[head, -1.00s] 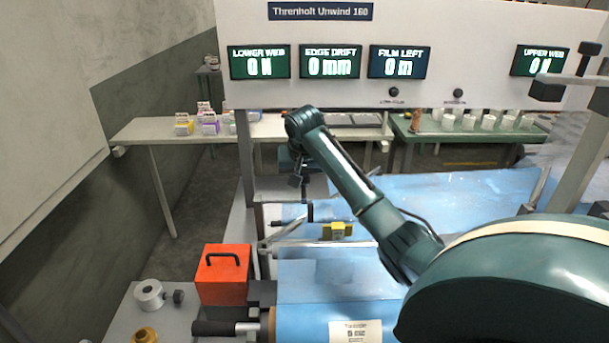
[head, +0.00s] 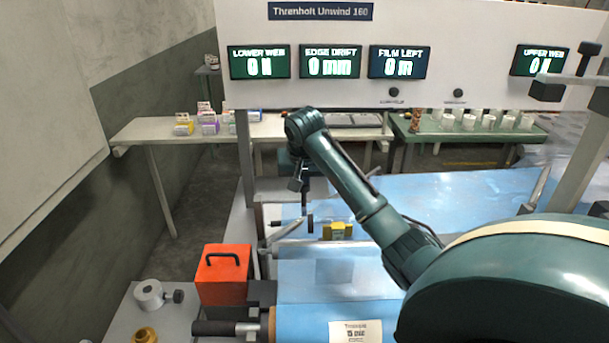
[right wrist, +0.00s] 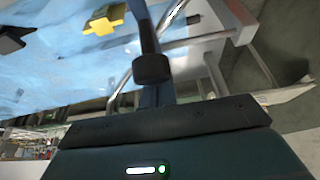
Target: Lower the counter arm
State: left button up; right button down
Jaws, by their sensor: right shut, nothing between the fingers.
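My right arm reaches in from the right in the head view. Its small dark gripper (head: 301,186) points down above the left end of the machine, shut and empty. A pale grey metal lever (head: 285,231), which looks like the counter arm, slants up to the right just below the gripper. In the right wrist view, a bright curved metal bar (right wrist: 137,72) passes behind the dark gripper parts. I cannot tell whether the gripper touches the lever. My left gripper is not in view.
A yellow block (head: 337,231) sits right of the lever and also shows in the wrist view (right wrist: 104,20). Blue film (head: 440,197) covers the machine bed. An orange box (head: 222,275) stands at front left. The display panel (head: 450,22) spans the back and reads zeros.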

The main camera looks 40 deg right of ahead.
notch_tip(320, 180, up, 9)
jog(key=w+d, duration=0.1)
jog(key=shift+w+f, duration=0.2)
jog(key=shift+w, duration=0.05)
dwell(0.5)
jog(key=shift+d, duration=0.1)
dwell(0.4)
